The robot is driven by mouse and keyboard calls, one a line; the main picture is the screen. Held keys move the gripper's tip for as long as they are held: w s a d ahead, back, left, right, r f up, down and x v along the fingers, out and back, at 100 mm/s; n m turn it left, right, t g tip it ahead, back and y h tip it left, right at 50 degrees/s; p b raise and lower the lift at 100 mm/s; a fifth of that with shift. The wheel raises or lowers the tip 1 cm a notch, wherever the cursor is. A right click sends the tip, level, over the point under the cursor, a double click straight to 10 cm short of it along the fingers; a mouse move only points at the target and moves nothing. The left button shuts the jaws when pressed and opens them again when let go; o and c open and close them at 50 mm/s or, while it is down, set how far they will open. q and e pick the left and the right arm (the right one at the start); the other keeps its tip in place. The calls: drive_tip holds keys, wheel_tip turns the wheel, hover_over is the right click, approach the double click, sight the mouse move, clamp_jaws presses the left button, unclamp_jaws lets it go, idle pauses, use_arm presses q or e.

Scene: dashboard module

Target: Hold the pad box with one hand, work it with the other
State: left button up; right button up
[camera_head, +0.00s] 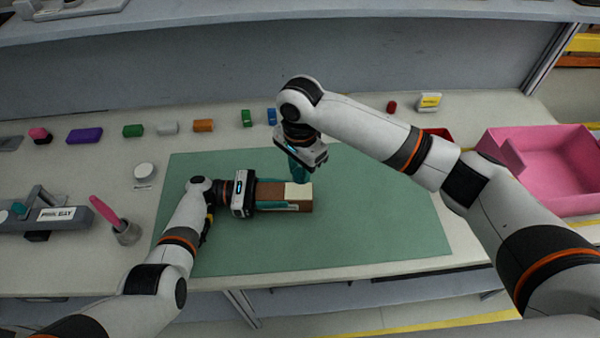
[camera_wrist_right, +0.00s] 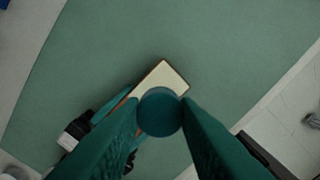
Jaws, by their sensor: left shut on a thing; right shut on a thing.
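The pad box (camera_head: 270,188) is a brown block with a cream pad (camera_head: 298,190) on top at its right end. It lies on the green mat (camera_head: 360,230); its cream top also shows in the right wrist view (camera_wrist_right: 165,76). My left gripper (camera_head: 284,206) is shut on the box from the left, its teal fingers along the sides. My right gripper (camera_head: 300,176) points down just above the box's cream end. In the wrist view its fingers are shut on a round dark teal piece (camera_wrist_right: 160,112). Whether that piece touches the pad I cannot tell.
Several small coloured blocks, such as a purple one (camera_head: 85,135) and an orange one (camera_head: 203,125), line the table's back. A pink bin (camera_head: 560,170) stands at right. A grey labelled fixture (camera_head: 45,218) and a cup (camera_head: 127,235) stand at left. The mat's right half is clear.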

idle(0.3)
use_arm(q)
drive_tip(key=o, duration=1.4)
drive_tip(key=shift+c, duration=0.2)
drive_tip(key=a, duration=0.8)
drive_tip(key=w+a, duration=0.1)
drive_tip(key=a, duration=0.3)
